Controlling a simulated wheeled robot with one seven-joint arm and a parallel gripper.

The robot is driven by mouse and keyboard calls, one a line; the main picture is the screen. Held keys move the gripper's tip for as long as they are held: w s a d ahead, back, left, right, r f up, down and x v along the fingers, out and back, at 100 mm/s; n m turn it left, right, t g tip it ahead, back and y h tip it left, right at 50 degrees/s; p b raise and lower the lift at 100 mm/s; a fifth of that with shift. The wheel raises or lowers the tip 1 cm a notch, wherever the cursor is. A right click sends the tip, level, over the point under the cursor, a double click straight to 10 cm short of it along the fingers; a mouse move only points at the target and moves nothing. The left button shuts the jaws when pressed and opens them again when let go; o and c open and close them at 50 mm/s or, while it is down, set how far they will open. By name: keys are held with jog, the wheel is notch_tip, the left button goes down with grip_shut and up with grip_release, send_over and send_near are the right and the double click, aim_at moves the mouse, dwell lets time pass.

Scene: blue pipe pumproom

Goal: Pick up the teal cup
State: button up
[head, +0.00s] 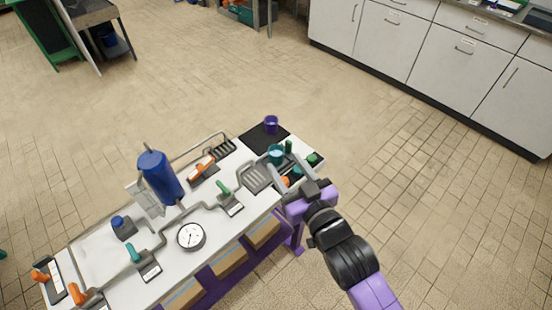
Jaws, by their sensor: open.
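A small teal cup (276,153) stands near the right end of the white bench, beside the dark mat. My gripper (285,167) reaches in from the lower right. Its grey fingers are apart and close to the cup's near side. I cannot tell whether a finger touches the cup. The fingers partly hide the cup's lower part and the bench around it.
A purple cup (271,124) stands on the dark mat (254,139) behind the teal cup. A green-topped item (312,159) and small orange and blue items lie close by. A tall blue cylinder (159,176), valves and a round gauge (191,236) fill the bench's left.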

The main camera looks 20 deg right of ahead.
aim_at(279, 158)
jog(key=shift+m+g+h, duration=0.4)
jog(key=shift+g, duration=0.3)
jog(key=w+f, duration=0.1)
jog(key=w, duration=0.2)
jog(key=w+d+f, duration=0.1)
jog(key=shift+w+f, duration=0.2)
jog(key=shift+f, duration=0.1)
jog(key=shift+g, duration=0.7)
jog(key=f, duration=0.4)
jog(key=shift+s+d, duration=0.35)
jog(key=shift+w+f, duration=0.1)
jog(key=shift+f, duration=0.1)
jog(key=shift+m, duration=0.3)
jog(key=shift+d+p+x, duration=0.15)
jog(key=shift+p+x, duration=0.05)
jog(key=shift+x, duration=1.65)
jog(key=shift+d+p+x, duration=0.15)
jog(key=shift+p+x, duration=0.05)
jog(key=shift+x, duration=1.65)
jog(key=shift+f, duration=0.1)
grip_shut()
